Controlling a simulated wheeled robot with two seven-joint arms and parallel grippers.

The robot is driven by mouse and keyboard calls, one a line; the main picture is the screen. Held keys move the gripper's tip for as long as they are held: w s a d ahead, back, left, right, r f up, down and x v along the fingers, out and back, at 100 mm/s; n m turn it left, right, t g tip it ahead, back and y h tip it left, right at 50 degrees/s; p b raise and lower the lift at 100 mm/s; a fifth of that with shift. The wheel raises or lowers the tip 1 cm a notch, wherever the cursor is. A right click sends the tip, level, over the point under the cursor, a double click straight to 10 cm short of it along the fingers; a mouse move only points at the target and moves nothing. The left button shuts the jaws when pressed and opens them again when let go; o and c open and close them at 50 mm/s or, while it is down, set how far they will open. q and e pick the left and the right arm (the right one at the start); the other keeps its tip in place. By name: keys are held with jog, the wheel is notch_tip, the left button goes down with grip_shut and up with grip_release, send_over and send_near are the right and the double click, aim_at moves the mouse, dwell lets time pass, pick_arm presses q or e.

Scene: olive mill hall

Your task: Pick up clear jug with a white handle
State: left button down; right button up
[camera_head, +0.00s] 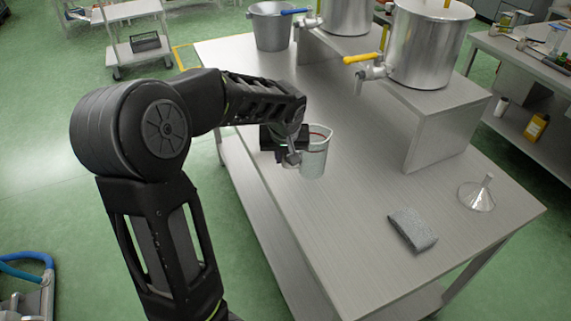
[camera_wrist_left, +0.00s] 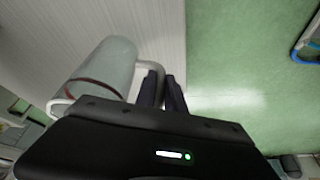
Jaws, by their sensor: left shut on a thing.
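The clear jug (camera_head: 316,155) has a white handle and a dark red line near its rim. In the head view it is upright over the near-left side of the steel table (camera_head: 350,245); I cannot tell whether its base touches the top. My left gripper (camera_head: 293,158) is at the jug's left side, shut on its handle. In the left wrist view the jug (camera_wrist_left: 108,62) lies left of the fingers (camera_wrist_left: 161,88), and its white handle (camera_wrist_left: 150,67) runs in between them. The handle is mostly hidden in the head view. My right gripper is not in view.
A grey sponge-like block (camera_head: 412,229) and a clear funnel (camera_head: 478,195) lie to the right on the table. Steel tanks with taps (camera_head: 425,45) stand on a raised steel stand (camera_head: 440,130) behind. A metal bucket (camera_head: 271,28) is at the back left. The table front is clear.

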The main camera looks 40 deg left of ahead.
pick_arm(q)
notch_tip(320, 180, up, 7)
jog(key=shift+f+b, duration=0.1)
jog(key=shift+b, duration=0.2)
dwell(0.5)
